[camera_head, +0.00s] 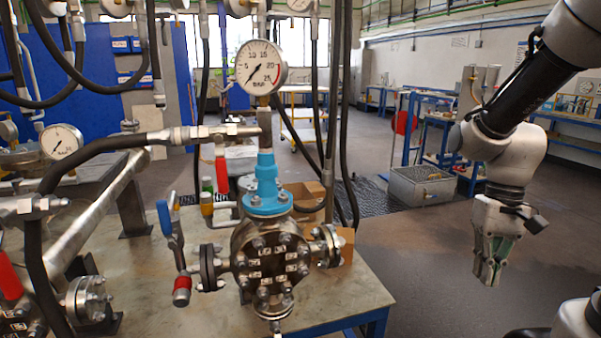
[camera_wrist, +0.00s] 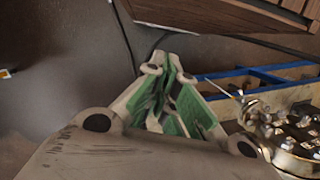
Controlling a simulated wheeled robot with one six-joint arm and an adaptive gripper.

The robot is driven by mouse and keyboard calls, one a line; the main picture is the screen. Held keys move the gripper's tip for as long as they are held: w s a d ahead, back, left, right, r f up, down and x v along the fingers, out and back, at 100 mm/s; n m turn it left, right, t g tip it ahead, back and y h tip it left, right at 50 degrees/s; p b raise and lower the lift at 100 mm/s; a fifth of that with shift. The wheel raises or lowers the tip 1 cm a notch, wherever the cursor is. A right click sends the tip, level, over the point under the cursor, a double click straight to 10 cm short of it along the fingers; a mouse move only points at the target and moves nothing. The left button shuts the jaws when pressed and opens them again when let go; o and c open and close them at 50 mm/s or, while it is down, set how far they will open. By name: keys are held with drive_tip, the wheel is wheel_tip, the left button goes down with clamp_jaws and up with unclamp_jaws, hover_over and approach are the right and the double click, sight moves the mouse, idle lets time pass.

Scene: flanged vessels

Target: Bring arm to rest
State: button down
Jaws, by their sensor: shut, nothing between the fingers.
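My gripper (camera_head: 490,272) hangs at the right of the head view with its fingers pointing down. It is over open floor, to the right of the work table and apart from it. Its green-padded fingers are closed together and hold nothing. In the wrist view the gripper (camera_wrist: 170,75) shows with its fingertips meeting. My arm comes down from the upper right corner of the head view, bent at the elbow.
A metal work table (camera_head: 345,295) carries a flanged vessel (camera_head: 270,258) with a blue neck and a pressure gauge (camera_head: 261,67). Black hoses hang over it. A grey bin (camera_head: 422,186) stands on the floor behind my gripper. The floor between is clear.

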drive_tip(key=s+r+t, duration=0.2)
drive_tip(key=r+t, duration=0.1)
drive_tip(key=r, duration=0.3)
drive_tip(key=s+r+n+t+h, duration=0.1)
drive_tip(key=s+r+t, duration=0.2)
drive_tip(key=r, duration=0.3)
drive_tip(key=shift+d+t, duration=0.3)
drive_tip(key=shift+d, duration=0.05)
idle(6.4)
